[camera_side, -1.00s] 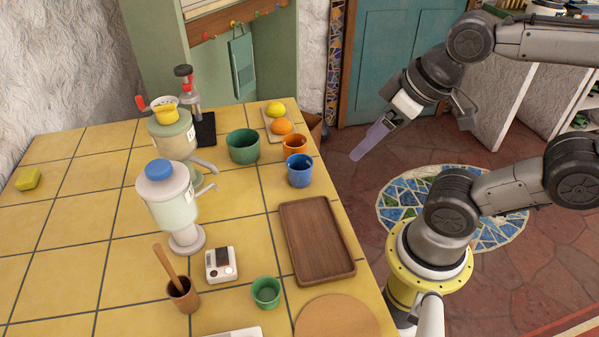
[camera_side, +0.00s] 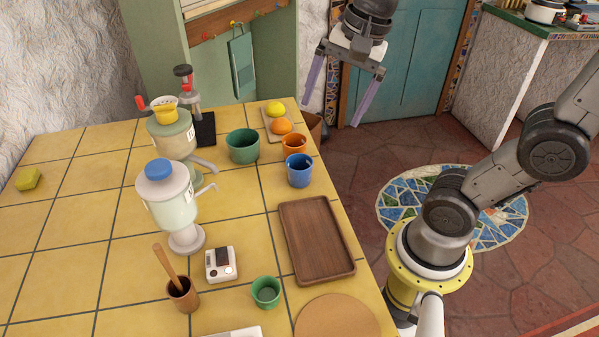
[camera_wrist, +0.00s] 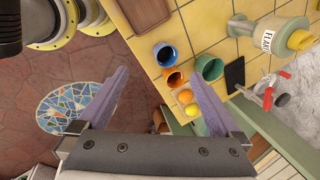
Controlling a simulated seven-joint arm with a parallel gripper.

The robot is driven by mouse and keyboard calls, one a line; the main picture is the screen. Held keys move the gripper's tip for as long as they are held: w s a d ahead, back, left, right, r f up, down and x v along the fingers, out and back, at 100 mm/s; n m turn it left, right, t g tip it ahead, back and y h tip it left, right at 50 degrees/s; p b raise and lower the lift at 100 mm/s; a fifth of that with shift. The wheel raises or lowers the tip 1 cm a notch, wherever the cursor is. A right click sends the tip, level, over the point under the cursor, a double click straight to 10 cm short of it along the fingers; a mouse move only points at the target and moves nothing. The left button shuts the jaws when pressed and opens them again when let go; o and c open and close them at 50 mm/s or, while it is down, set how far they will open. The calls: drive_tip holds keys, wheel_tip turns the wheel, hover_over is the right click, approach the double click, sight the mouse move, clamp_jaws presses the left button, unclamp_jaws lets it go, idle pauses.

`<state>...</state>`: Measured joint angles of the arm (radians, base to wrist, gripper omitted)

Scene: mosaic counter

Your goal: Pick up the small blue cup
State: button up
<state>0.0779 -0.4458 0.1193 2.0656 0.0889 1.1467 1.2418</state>
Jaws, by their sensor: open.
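The small blue cup (camera_side: 299,171) stands upright near the right edge of the tiled counter in the side view, just in front of a small orange cup (camera_side: 294,145). The blue cup also shows in the wrist view (camera_wrist: 166,54), above the middle, between the lines of my fingers but well beyond them. My gripper (camera_side: 332,115) is open and empty, pointing down, in the air to the right of and above the cups. Its two purple fingers are spread wide, and they also show in the wrist view (camera_wrist: 160,95).
A larger green cup (camera_side: 243,146) stands left of the blue one. A lemon (camera_side: 276,108) and an orange (camera_side: 281,126) lie behind. A wooden tray (camera_side: 349,269) lies in front, and a small green cup (camera_side: 266,292) stands nearer. Two dispensers (camera_side: 170,205) (camera_side: 172,138) stand left.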

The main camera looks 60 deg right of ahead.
drive_tip(key=w+d+f+m+g, duration=0.2)
drive_tip(key=w+m, duration=0.2)
drive_tip(key=w, duration=0.1)
hover_over(299, 162)
drive_tip(key=s, duration=0.1)
wheel_tip(299, 162, down, 10)
drive_tip(key=shift+m+g+y, duration=0.4)
drive_tip(key=shift+s+a+f, duration=0.1)
drive_tip(key=shift+a+f, duration=0.25)
drive_tip(key=shift+f, duration=0.7)
drive_tip(key=shift+s+a+f, duration=0.1)
drive_tip(key=shift+a+f, duration=0.25)
drive_tip(key=shift+f, duration=0.7)
drive_tip(key=shift+a+f, duration=0.35)
drive_tip(key=shift+f, duration=0.7)
drive_tip(key=c, duration=1.5)
drive_tip(key=shift+o, duration=0.2)
drive_tip(key=shift+r, duration=0.15)
